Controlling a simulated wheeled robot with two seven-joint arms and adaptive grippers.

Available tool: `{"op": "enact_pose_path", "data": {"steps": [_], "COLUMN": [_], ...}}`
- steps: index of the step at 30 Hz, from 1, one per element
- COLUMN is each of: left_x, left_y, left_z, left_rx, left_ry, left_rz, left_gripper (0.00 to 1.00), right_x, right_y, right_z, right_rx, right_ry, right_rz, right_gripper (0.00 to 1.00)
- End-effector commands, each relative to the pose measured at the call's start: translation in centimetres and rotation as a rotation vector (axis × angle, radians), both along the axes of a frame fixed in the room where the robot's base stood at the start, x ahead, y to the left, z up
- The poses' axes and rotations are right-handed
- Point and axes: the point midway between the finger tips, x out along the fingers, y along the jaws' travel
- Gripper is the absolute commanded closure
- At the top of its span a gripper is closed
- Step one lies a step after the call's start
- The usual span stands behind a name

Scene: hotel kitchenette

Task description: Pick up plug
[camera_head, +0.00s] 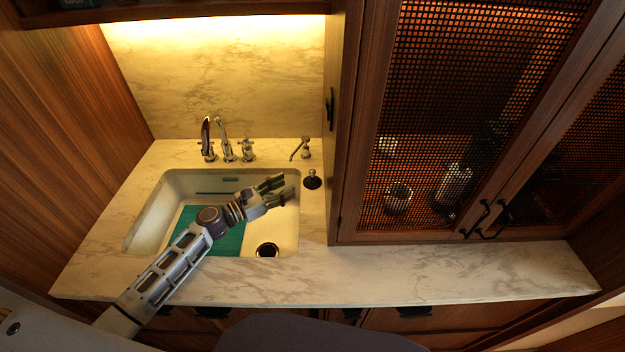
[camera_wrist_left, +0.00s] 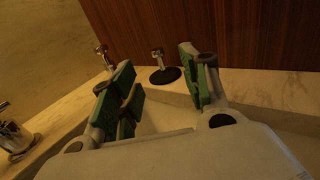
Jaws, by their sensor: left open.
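The plug (camera_head: 312,180) is a black disc with a small metal knob on top. It sits on the marble counter just right of the sink, and in the left wrist view the plug (camera_wrist_left: 165,76) shows beyond and between the fingers. My left gripper (camera_head: 277,188) is over the right part of the sink, to the left of the plug and apart from it. In the left wrist view, the green-padded fingers of my left gripper (camera_wrist_left: 160,86) are spread with nothing between them. My right gripper does not show.
The sink (camera_head: 143,227) holds a teal board (camera_head: 230,242) and has a dark round drain (camera_head: 266,250). A soap dispenser (camera_head: 304,149) stands behind the plug, and a faucet (camera_head: 227,145) behind the sink. A wooden cabinet (camera_head: 338,150) rises to the right.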

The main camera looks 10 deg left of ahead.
Motion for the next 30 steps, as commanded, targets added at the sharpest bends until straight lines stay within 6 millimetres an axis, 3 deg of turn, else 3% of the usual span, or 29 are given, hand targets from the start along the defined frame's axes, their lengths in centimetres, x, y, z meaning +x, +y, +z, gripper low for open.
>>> {"op": "enact_pose_path", "data": {"steps": [15,30], "left_x": [3.0,3.3], "left_y": [-2.7,-3.0], "left_z": [0.1,0.0], "left_rx": [0.001,0.001], "left_ry": [-0.001,0.000], "left_rz": [0.000,0.000], "left_gripper": [0.54,0.54], "right_x": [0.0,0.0], "right_y": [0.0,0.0], "right_z": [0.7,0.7], "right_rx": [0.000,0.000], "right_ry": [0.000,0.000], "right_rz": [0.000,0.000], "right_gripper": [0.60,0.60]}}
